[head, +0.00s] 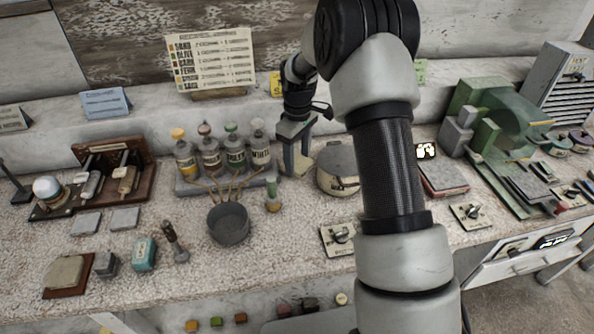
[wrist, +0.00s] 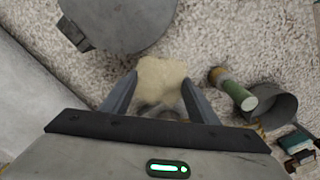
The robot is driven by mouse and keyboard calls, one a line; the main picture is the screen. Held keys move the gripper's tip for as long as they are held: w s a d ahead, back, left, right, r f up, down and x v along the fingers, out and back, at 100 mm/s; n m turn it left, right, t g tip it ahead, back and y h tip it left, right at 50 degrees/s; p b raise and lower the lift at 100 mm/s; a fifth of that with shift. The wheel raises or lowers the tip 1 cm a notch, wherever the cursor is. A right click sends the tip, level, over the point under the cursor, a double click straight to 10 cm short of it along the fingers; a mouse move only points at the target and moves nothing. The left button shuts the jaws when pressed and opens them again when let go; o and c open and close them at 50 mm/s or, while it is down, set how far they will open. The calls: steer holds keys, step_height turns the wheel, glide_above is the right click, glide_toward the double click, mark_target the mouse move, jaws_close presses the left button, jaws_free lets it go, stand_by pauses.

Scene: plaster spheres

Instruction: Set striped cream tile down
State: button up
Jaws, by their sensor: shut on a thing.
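My gripper (wrist: 161,84) is shut on a pale cream piece, the cream tile (wrist: 160,76), in the wrist view. The tile sits between the two fingertips, and its stripes cannot be made out. In the head view my gripper (head: 296,158) points down over the back of the bench, between the bottle rack and a round lidded pot. The tile is not clear there. I cannot tell whether it touches the speckled bench top (head: 300,238).
The round pot (head: 338,172) is close right of my gripper. Several labelled bottles (head: 210,152) stand left. A green machine (head: 490,120) is at right. The bench front-centre is fairly clear.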

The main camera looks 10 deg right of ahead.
mark_target(298, 163)
steer(key=shift+f, duration=2.35)
steer(key=shift+f, duration=0.2)
steer(key=o, duration=1.2)
